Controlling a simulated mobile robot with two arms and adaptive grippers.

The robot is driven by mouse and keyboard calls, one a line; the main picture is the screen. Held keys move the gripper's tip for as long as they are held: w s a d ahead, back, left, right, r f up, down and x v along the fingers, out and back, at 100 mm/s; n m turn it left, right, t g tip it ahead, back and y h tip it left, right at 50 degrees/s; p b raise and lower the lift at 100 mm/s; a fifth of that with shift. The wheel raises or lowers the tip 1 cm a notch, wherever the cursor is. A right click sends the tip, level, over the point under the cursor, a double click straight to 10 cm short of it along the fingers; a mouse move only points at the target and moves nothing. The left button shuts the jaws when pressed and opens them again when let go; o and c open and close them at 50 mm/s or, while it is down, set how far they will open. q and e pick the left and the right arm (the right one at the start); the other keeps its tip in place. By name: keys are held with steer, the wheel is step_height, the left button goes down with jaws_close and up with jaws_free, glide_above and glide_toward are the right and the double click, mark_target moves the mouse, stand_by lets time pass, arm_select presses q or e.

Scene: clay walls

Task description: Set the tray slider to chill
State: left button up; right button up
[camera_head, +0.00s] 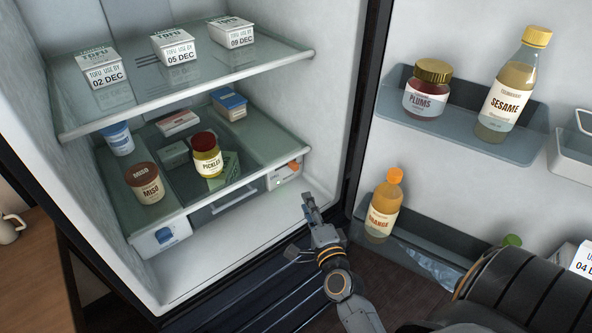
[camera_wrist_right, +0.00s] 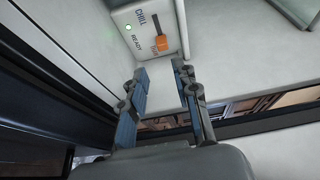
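The tray slider is a small orange knob (camera_wrist_right: 159,46) on the white front panel, below and to the right of the printed word CHILL (camera_wrist_right: 142,18) in the right wrist view. A small label by the knob is too blurred to read. In the head view the orange slider (camera_head: 294,165) is at the right end of the lower fridge tray's front (camera_head: 240,195). My right gripper (camera_head: 301,225) is in front of and below this panel. In the right wrist view its fingers (camera_wrist_right: 164,76) are spread, with nothing between them, apart from the knob. My left gripper is not in view.
A green light (camera_wrist_right: 128,27) glows beside the word READY. The lower shelf holds a pickles jar (camera_head: 207,158) and a miso tub (camera_head: 145,186). The open door, with an orange bottle (camera_head: 383,205), stands right of my gripper. A blue knob (camera_head: 165,236) is on the left drawer front.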

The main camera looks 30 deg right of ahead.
mark_target(296, 169)
steer(key=x, duration=0.9)
steer(key=b+x, duration=0.1)
steer(key=x, duration=0.4)
steer(key=shift+s+d, duration=0.15)
steer(key=shift+d, duration=0.2)
steer(key=shift+c, duration=0.2)
jaws_close()
